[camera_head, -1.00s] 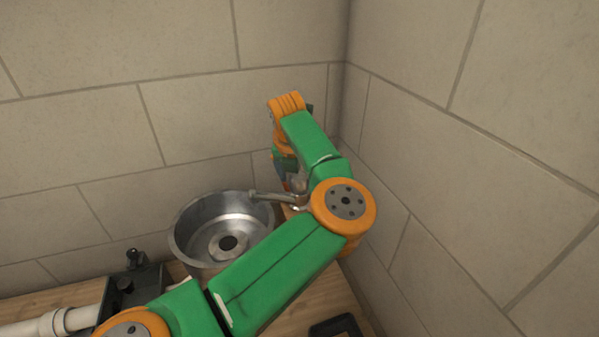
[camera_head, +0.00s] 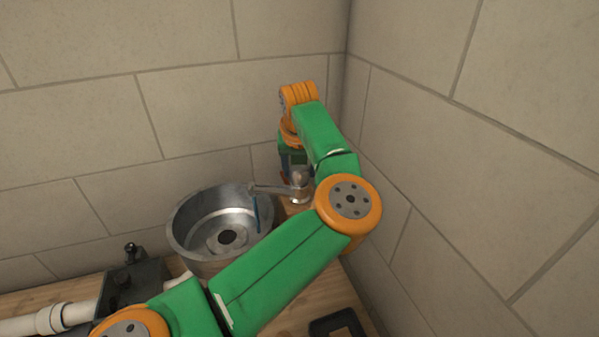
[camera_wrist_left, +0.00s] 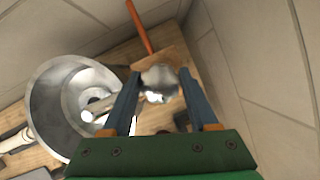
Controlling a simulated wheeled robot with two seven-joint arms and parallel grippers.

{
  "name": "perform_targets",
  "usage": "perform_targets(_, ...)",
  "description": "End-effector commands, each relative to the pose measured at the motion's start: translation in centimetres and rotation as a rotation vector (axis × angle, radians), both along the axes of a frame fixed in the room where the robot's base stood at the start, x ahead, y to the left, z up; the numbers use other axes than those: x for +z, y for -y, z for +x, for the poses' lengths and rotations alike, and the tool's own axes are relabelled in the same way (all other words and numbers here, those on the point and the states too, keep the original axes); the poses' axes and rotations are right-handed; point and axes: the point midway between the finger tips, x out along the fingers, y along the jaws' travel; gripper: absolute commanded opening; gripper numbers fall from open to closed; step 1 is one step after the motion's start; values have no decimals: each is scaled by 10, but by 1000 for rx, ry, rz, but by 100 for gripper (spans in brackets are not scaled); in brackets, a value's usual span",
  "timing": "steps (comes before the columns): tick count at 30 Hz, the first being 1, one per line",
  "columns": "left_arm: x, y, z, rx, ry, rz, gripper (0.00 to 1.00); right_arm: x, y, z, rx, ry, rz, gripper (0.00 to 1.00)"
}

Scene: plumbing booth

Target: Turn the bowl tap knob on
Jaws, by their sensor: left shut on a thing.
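The metal bowl (camera_head: 190,232) stands on a wooden surface; it also shows in the left wrist view (camera_wrist_left: 45,105). The tap spout (camera_head: 272,188) reaches over its right rim. A thin blue stream (camera_head: 257,214) runs down from the spout's end into the bowl. The shiny rounded tap knob (camera_wrist_left: 160,82) sits at the tap's base end. My left gripper (camera_wrist_left: 160,76) points down from above, with one blue finger on each side of the knob, shut on it. In the head view my arm and gripper partly hide the tap body. My right gripper is not in view.
Tiled walls meet in a corner close to my left arm. A black fitting (camera_head: 133,284) with a white pipe (camera_head: 50,320) lies left of the bowl. A dark frame-like object (camera_head: 337,324) lies at the front right. An orange bar (camera_wrist_left: 140,27) extends beyond the tap.

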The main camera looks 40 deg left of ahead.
Motion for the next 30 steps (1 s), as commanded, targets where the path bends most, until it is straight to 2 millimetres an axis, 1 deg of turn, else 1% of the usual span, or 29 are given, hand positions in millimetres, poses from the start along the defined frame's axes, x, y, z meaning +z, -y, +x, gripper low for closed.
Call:
perform_targets(1,-1,0,1,36,0,3,4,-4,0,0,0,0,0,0)
perform_targets(3,0,0,0,103,0,4,4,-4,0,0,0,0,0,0)
perform_targets(8,2,0,1,254,0,3,4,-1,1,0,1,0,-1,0)
perform_targets(21,5,0,1,653,-1,4,4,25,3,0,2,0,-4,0)
perform_targets(30,2,0,1,844,0,3,4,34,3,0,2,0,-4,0)
